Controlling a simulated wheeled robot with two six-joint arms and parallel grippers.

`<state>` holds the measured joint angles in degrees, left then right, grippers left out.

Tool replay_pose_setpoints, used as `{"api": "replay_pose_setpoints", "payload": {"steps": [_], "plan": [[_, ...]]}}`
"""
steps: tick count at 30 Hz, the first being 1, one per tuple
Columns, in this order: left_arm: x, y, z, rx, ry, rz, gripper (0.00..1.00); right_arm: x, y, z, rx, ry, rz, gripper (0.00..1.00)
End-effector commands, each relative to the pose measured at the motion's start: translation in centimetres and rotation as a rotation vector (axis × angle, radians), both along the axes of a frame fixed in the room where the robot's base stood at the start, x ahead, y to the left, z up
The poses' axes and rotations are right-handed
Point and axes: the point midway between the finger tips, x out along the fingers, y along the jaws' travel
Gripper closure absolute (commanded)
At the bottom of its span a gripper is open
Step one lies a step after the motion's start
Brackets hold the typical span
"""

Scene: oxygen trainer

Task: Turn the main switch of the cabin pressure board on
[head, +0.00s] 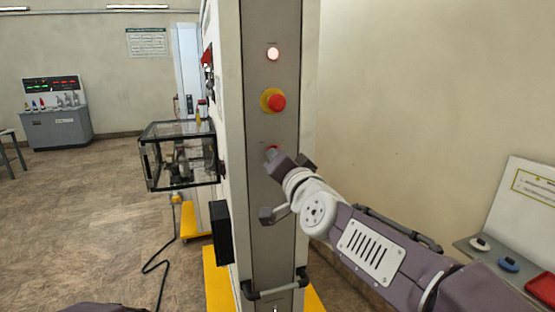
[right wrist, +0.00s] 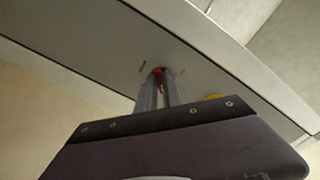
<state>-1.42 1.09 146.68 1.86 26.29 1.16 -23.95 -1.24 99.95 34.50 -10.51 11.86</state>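The cabin pressure board is a tall grey panel column (head: 271,200) in the middle of the head view. A small red switch (head: 272,148) sits on it, below the other controls; I take it to be the main switch. My right gripper (head: 272,155) is at this switch and hides part of it. In the right wrist view, the two grey fingers (right wrist: 158,92) stand close together at the panel, with the red switch handle (right wrist: 159,72) between their tips. They look closed on it. My left gripper is not in view.
Above the switch are a red mushroom button (head: 277,102) on a yellow collar and a pale lamp (head: 273,54) that looks lit. A dark handle bar (head: 274,290) crosses the panel low down. A glass box (head: 180,155) stands left; a sloped console (head: 520,220) stands right.

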Motion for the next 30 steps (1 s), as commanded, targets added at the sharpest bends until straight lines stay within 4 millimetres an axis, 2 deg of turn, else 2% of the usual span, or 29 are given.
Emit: {"api": "replay_pose_setpoints", "payload": {"steps": [1, 2, 13, 17, 21, 24, 30], "plan": [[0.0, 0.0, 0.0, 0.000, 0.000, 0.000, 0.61, 0.0, 0.0, 0.0, 0.000, 0.001, 0.001, 0.75], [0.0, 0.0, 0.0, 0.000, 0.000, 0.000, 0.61, 0.0, 0.0, 0.0, 0.000, 0.000, 0.000, 0.69], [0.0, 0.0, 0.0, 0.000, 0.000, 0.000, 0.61, -0.4, -0.1, 0.0, 0.000, -0.001, 0.001, 0.69], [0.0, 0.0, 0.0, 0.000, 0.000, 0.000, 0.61, -2.2, -0.7, 0.1, 0.001, -0.003, 0.000, 0.69], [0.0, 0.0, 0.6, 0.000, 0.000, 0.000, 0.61, -5.8, -1.8, 0.3, 0.001, -0.003, 0.001, 0.69], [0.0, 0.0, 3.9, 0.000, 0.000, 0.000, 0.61, -6.6, -2.4, 1.0, -0.008, 0.007, -0.012, 0.69], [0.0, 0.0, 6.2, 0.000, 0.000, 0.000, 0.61, -8.1, -2.8, 0.5, -0.004, 0.003, -0.007, 0.69]]}}
